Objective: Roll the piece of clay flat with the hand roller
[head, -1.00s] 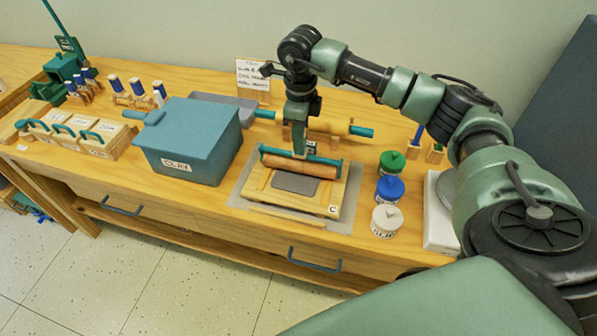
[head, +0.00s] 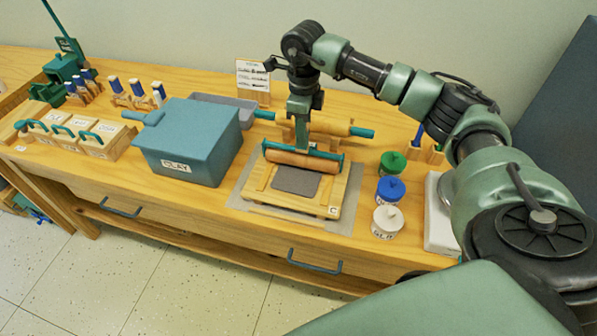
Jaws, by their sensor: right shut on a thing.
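The clay (head: 296,181) is a flat, dark grey-brown slab on a wooden board (head: 322,203) marked C, which lies on a grey mat. The hand roller (head: 290,158) has an orange-brown cylinder in a teal frame and lies across the far part of the board, just behind the visible clay. My right gripper (head: 302,142) reaches down from above and is shut on the roller's frame. Its fingertips are partly hidden by the frame. Whether the roller touches the clay's far edge is hard to tell. My left gripper is not in view.
A large rolling pin (head: 340,129) with teal handles lies behind the board. A blue-grey clay bin (head: 190,150) stands left. White, blue (head: 390,189) and green jars stand close to the right. A small sign card (head: 252,78) leans at the wall.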

